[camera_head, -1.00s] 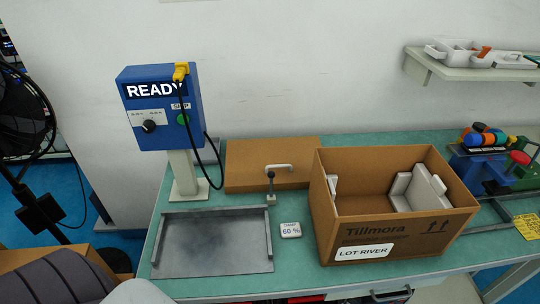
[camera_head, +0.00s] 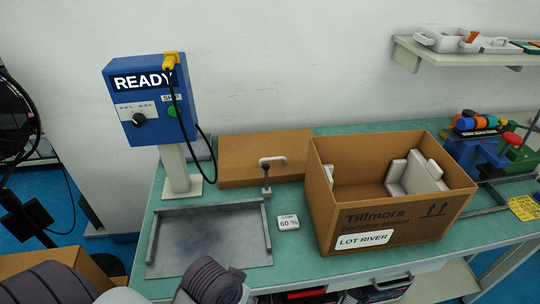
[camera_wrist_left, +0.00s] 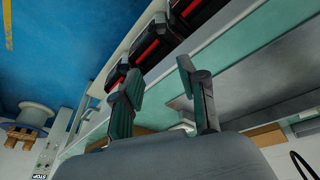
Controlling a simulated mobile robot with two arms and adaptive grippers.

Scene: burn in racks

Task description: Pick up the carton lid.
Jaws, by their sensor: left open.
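Padded dark links of my arm show at the bottom of the head view, but no fingers show there. In the left wrist view my left gripper (camera_wrist_left: 158,78) is open and empty, with its two fingers apart near the bench edge. My right gripper is in neither view.
A blue READY box (camera_head: 155,100) stands on a post at the left. A shallow grey tray (camera_head: 210,240) and a 60 % tag (camera_head: 288,222) lie in front of the lid. White inserts (camera_head: 415,175) are inside the carton. Blue equipment (camera_head: 480,150) stands at the right.

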